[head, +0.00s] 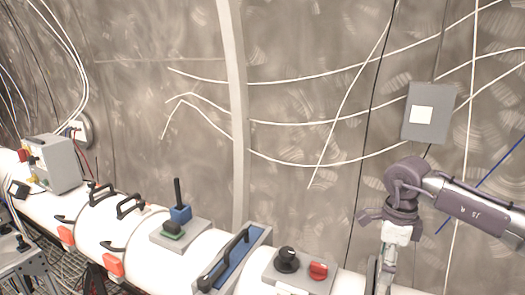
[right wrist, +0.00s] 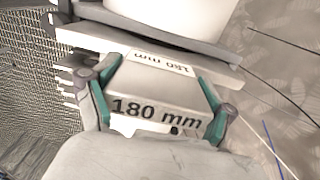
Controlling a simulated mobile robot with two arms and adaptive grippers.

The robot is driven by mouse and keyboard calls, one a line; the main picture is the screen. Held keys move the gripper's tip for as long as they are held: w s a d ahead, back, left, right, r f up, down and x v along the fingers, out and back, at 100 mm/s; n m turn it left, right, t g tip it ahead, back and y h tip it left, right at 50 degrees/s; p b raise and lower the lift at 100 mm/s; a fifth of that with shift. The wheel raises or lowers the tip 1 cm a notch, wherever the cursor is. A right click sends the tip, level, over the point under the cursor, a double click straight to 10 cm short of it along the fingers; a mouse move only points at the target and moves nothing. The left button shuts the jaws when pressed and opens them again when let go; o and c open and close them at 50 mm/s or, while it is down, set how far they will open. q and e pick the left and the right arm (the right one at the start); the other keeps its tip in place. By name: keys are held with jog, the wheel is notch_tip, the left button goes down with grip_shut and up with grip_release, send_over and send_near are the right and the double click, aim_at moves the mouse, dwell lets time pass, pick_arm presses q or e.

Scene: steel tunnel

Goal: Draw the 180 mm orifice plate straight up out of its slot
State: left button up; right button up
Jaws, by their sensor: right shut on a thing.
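My right gripper (head: 388,262) points down at the right end of the white pipe (head: 345,284) in the head view. In the right wrist view its two teal-padded fingers are shut on the grey block-like top of the orifice plate (right wrist: 158,88), one on each side. The plate's top carries "180 mm" in dark print, with a second, inverted "180 mm" label on its far edge. A grey flange (right wrist: 225,68) lies just beyond the plate. The plate's lower part and the slot opening are hidden, so I cannot tell how deep it sits. My left gripper is in neither view.
A grey box (head: 428,118) hangs on the wall. Cables run behind my right arm.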

jog(key=shift+r, duration=0.15)
jog(key=shift+r+p, duration=2)
jog(key=shift+r, duration=1.4)
jog(key=shift+r+p, duration=0.75)
jog(key=shift+r, duration=2.75)
notch_tip(320, 180, up, 7)
jog(key=shift+r, duration=0.1)
